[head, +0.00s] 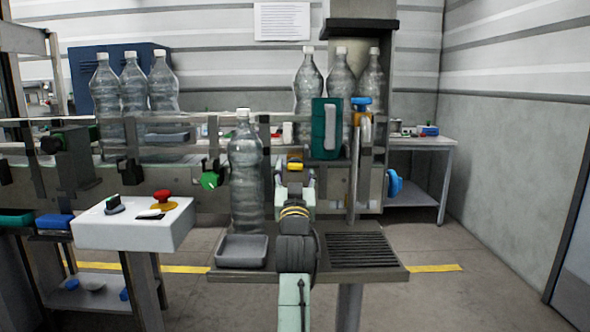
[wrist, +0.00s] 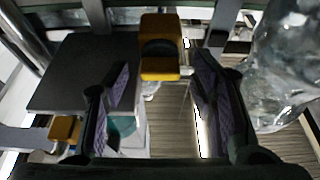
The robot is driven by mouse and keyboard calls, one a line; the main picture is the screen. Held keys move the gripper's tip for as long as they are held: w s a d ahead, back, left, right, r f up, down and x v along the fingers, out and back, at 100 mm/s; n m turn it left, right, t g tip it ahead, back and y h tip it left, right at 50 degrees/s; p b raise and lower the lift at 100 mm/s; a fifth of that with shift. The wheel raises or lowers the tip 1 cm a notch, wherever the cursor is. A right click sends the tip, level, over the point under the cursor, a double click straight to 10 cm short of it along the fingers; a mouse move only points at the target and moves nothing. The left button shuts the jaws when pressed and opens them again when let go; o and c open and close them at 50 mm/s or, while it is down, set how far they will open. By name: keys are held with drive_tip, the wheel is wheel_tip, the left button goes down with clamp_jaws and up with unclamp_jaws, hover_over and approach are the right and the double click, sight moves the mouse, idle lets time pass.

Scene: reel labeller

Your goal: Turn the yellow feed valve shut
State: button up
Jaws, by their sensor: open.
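The yellow feed valve (head: 295,163) shows as a small yellow part on the machine front, just beyond my gripper (head: 296,179) in the head view. In the wrist view the valve (wrist: 160,66) is a blocky yellow handle with a dark rounded recess, at the upper middle. My gripper (wrist: 160,92) is open, with a purple-padded finger on each side. The valve lies between the finger lines, near the tips, with gaps on both sides. No touch shows. My arm hides the area below the valve in the head view.
A clear bottle (head: 246,170) stands just left of my gripper and shows close at right in the wrist view (wrist: 288,70). A teal box (head: 326,128) is above right. A blue knob (head: 394,183) is at right.

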drive_tip(key=c, duration=1.1)
drive_tip(key=shift+c, duration=0.2)
